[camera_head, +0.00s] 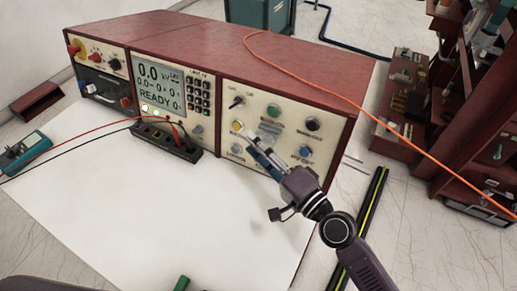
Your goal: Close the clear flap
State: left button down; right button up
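The control unit (190,45) is a long dark-red box with cream front panels. Its right panel (318,110) carries a knob, several coloured buttons and a pale, see-through piece (268,131) that looks like the clear flap. That piece is small and partly behind my gripper, so its exact angle cannot be told. My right gripper (256,143) reaches up from the lower right, with its fingertips in front of this panel, close to the flap and the yellow button (237,127). Contact and finger spacing are unclear.
A black socket block (166,139) with red and black leads stands before the middle panel. A teal meter (25,151) lies at the left. An orange cable (378,119) crosses the unit's top toward the right. The white tabletop (150,215) is largely clear.

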jog(key=r+v, duration=0.1)
jog(key=v, duration=1.1)
jog(key=shift+f, duration=0.45)
jog(key=shift+s, duration=0.1)
